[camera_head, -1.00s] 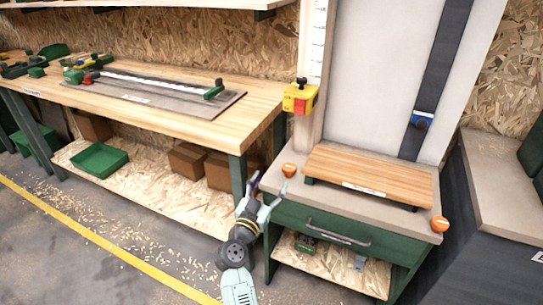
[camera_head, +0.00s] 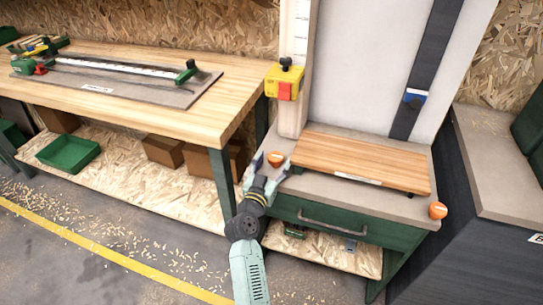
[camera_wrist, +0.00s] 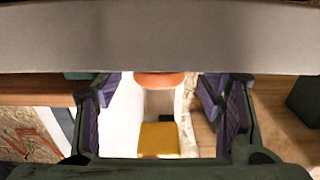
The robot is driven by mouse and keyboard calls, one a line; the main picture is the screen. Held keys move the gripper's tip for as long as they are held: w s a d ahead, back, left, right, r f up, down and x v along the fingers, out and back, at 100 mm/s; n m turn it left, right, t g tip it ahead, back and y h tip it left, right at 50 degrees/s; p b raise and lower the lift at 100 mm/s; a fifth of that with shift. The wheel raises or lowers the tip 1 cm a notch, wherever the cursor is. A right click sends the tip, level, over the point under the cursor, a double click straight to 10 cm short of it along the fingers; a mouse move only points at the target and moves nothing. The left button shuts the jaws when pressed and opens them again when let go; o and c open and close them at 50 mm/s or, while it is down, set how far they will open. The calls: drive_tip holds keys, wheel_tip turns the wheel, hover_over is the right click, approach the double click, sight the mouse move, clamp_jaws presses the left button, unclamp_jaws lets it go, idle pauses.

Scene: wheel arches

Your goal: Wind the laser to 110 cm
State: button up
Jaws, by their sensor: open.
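A yellow box (camera_head: 284,82) with a red patch and a black knob (camera_head: 286,63) on top sits on a pale upright post with a marked scale (camera_head: 293,30), left of the white panel. I take it for the laser carriage; its reading is too small to read. My gripper (camera_head: 269,169) is open and empty, low in front of the post, with its fingers around or just before an orange round knob (camera_head: 276,158) on the bench's left corner. In the wrist view the orange knob (camera_wrist: 158,80) and yellow box (camera_wrist: 160,142) show between the open fingers (camera_wrist: 163,103).
A wooden board (camera_head: 362,162) lies on the bench over a green drawer (camera_head: 340,222) with a handle. A second orange knob (camera_head: 438,210) is at the right corner. The long workbench (camera_head: 190,115) stands left. A blue-marked dark strip (camera_head: 425,75) crosses the panel.

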drive_tip(key=shift+w+d, duration=0.1)
drive_tip(key=shift+w, duration=0.15)
drive_tip(key=shift+s, duration=0.1)
drive_tip(key=c, duration=1.1)
drive_tip(key=shift+c, duration=0.2)
drive_tip(key=shift+r+h, duration=0.1)
drive_tip(key=shift+h, duration=0.2)
